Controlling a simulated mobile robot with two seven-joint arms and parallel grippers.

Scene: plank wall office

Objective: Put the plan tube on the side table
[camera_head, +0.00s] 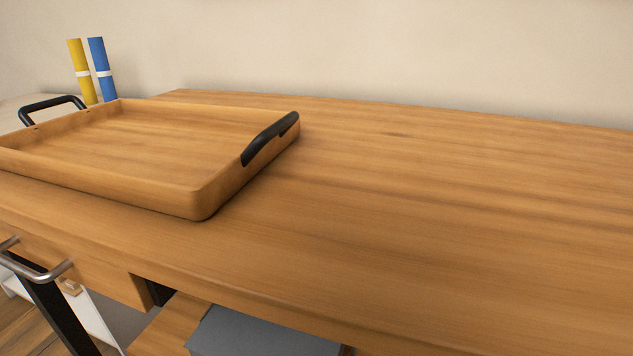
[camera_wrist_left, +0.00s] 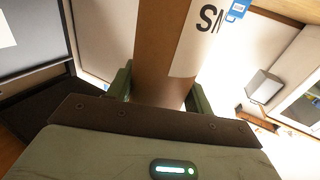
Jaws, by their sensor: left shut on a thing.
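The plan tube (camera_wrist_left: 160,45) is a brown cylinder with a white label whose black letters are partly cut off. It shows only in the left wrist view, and its far end runs out of the top of the picture. My left gripper (camera_wrist_left: 160,88) is shut on the tube, with one green finger on each side of it. Neither gripper shows in the head view. I cannot tell which surface, if any, is the side table.
A wooden tray (camera_head: 110,150) with black handles stands empty on the left of a wooden worktop (camera_head: 430,210). The worktop is clear to its right. A yellow roll (camera_head: 80,75) and a blue roll (camera_head: 102,72) stand upright behind the tray. A metal handle (camera_head: 40,272) sticks out in front.

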